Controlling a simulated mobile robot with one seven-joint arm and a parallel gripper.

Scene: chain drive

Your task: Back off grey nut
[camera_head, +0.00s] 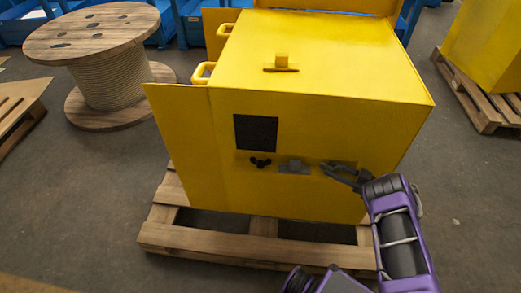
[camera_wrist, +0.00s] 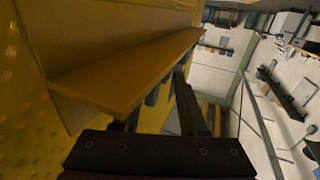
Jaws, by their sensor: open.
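A tall yellow cabinet (camera_head: 300,120) has a row of small fittings low on its front face. A black wing-shaped knob (camera_head: 260,163) is at the left of the row, and a grey fitting (camera_head: 294,167) is to its right. I cannot tell for sure which part is the grey nut; it may be behind my gripper. My gripper (camera_head: 328,170) is open at the right end of the row, close to the face. In the wrist view its dark fingers (camera_wrist: 158,98) reach along a yellow ledge (camera_wrist: 125,80), with small dark parts beyond it. No held object shows.
A dark square panel (camera_head: 256,132) is above the fittings. The cabinet stands on a wooden pallet (camera_head: 210,245) that juts out in front. A wooden cable reel (camera_head: 105,75) is at the left, another pallet (camera_head: 480,105) at the right. The floor (camera_head: 470,215) at the right is clear.

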